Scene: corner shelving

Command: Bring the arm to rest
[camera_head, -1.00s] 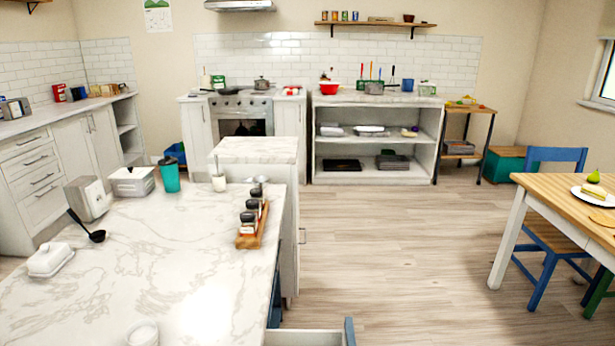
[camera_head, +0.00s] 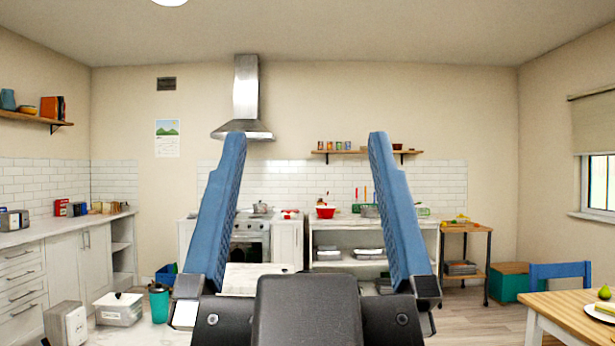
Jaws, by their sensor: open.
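My gripper (camera_head: 305,145) is in the middle of the head view, close to the camera. Its two blue fingers point up and stand wide apart. Nothing is between them; the far wall, the stove and the shelf unit show through the gap. The dark body of the gripper fills the bottom middle and hides part of the room behind it.
A marble-topped counter (camera_head: 125,336) lies at the lower left, with a teal cup (camera_head: 159,302) and a white box (camera_head: 118,309) on it. A wooden table (camera_head: 572,314) and a blue chair (camera_head: 560,272) stand at the right. Open shelving (camera_head: 345,264) stands at the back wall.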

